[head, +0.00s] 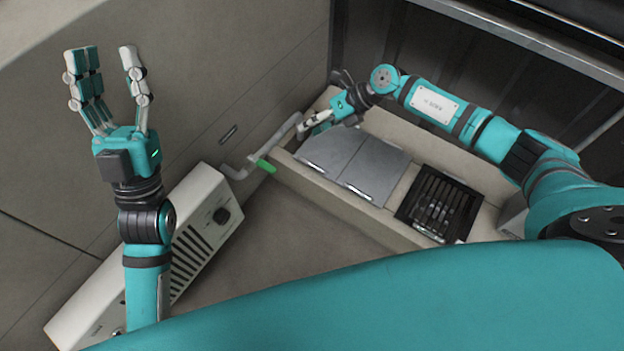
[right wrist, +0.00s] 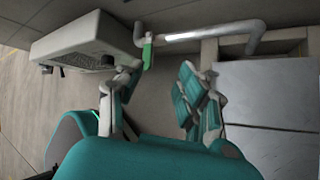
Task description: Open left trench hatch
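Two flat grey hatch panels lie side by side in the pale trench frame. The left hatch (head: 332,150) appears flat and shut; it also shows in the right wrist view (right wrist: 265,92). The right hatch (head: 375,171) lies beside it, also flat. My right gripper (head: 312,121) is by the far left end of the trench, near the left hatch's edge. In the right wrist view (right wrist: 158,82) its fingers are apart with nothing visible between them. I cannot tell whether they touch the hatch. My left gripper (head: 104,60) is raised at the left, open and empty.
A grey pipe (head: 283,131) with a green handle (head: 266,166) runs beside the trench's left end, close to my right gripper. A white heater-like box (head: 205,215) stands along the left wall. A black grate (head: 438,203) lies right of the hatches. The floor before the trench is clear.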

